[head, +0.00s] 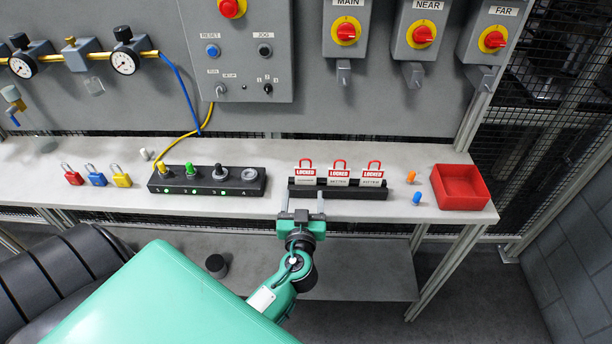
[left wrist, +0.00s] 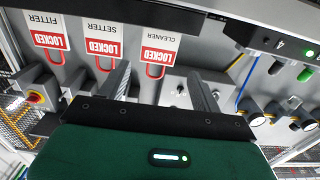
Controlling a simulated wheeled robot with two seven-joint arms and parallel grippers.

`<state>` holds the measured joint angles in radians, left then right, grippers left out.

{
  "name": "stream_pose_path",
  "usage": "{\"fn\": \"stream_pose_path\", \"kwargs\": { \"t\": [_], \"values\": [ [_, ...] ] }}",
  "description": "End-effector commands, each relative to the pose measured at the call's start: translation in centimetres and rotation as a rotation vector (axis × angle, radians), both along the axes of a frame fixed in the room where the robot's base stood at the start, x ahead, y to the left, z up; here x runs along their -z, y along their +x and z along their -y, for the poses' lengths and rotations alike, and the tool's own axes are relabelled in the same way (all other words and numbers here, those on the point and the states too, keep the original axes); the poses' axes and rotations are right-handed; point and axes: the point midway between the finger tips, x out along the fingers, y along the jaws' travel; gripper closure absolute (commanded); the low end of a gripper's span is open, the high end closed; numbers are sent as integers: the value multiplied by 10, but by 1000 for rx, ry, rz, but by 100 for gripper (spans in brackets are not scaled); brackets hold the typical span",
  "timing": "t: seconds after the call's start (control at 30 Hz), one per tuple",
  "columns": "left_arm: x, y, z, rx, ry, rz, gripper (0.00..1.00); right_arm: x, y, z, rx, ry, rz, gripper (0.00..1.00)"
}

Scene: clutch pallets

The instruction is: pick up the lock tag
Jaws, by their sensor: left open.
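Three lock tags, each with a red "LOCKED" band and a red loop on top, stand upright in a black rack (head: 340,192) on the bench. The left one (head: 306,172) reads CLEANER in the left wrist view (left wrist: 160,48); the middle one (head: 339,172) reads SETTER (left wrist: 103,42) and the right one (head: 372,175) FITTER (left wrist: 47,32). My left gripper (head: 302,203) is open and empty at the bench's front edge, just in front of the CLEANER tag. In the left wrist view that tag appears between the fingers (left wrist: 160,90). My right gripper is out of view.
Red, blue and yellow padlocks (head: 96,178) stand at the left. A black button strip (head: 208,181) sits left of the rack. Orange and blue plugs (head: 413,187) and a red tray (head: 460,187) are at the right. A control panel (head: 240,50) rises behind.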

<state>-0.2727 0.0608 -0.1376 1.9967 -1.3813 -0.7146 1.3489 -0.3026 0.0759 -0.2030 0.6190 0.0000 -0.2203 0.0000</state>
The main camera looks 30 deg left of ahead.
Motion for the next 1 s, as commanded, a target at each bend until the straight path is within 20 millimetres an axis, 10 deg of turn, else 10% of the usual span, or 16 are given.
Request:
{"fn": "stream_pose_path", "kwargs": {
  "t": [1.0],
  "values": [
    [4,96,-55,0,1,-4,35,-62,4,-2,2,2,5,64]
  ]
}}
